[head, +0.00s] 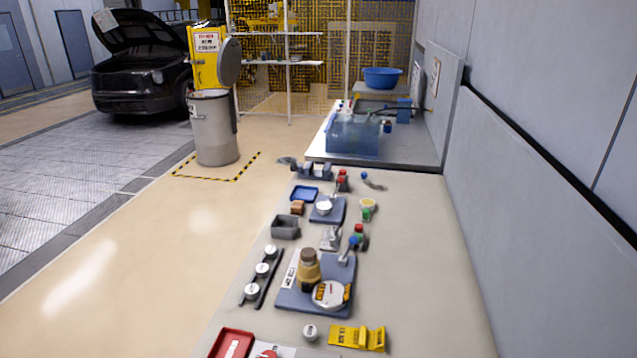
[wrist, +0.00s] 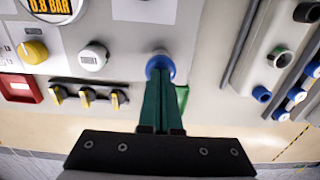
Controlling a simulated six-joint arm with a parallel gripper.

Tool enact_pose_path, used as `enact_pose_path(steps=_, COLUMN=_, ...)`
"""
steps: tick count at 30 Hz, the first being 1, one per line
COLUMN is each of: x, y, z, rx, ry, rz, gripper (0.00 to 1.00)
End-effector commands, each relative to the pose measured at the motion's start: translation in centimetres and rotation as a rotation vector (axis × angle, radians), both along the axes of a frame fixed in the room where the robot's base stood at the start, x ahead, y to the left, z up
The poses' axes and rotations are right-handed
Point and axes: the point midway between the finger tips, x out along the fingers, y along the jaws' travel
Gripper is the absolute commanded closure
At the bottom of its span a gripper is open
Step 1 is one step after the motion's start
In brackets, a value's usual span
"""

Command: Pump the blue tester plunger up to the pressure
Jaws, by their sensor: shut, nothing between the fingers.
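In the wrist view, my gripper (wrist: 162,86) has its two green fingers together, with nothing between them. Their tips are at the blue round plunger knob (wrist: 160,66) and overlap its lower part in the picture; I cannot tell whether they touch it. A display (wrist: 50,7) at the top left, cut by the frame edge, reads "0.8 BAR". My gripper does not show in the head view. There, a blue knob (head: 353,241) stands near a round white gauge (head: 330,294); I cannot tell whether it is the same knob.
In the wrist view, a white round cap (wrist: 93,57), a yellow knob (wrist: 35,52) and a row of yellow-tipped levers (wrist: 88,97) lie to the left. A grey block with blue-ended tubes (wrist: 275,62) is to the right. In the head view, small items crowd the bench (head: 425,250).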

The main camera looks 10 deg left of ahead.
Motion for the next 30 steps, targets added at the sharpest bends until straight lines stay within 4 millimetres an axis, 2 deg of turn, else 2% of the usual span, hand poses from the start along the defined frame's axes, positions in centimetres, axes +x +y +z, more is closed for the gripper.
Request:
enact_pose_path(steps=4, x=0.0, y=-0.1, z=-1.2, rx=-0.002, ry=0.001, rz=-0.001, gripper=1.0)
enact_pose_path(steps=15, x=0.0, y=-0.1, z=-0.9, rx=-0.003, ry=0.001, rz=0.001, gripper=1.0)
enact_pose_path(steps=20, x=0.0, y=0.1, z=2.1, rx=0.007, ry=-0.001, rz=-0.002, gripper=1.0)
enact_pose_path(steps=30, x=0.1, y=0.2, z=10.3, rx=0.011, ry=-0.003, rz=-0.002, gripper=1.0)
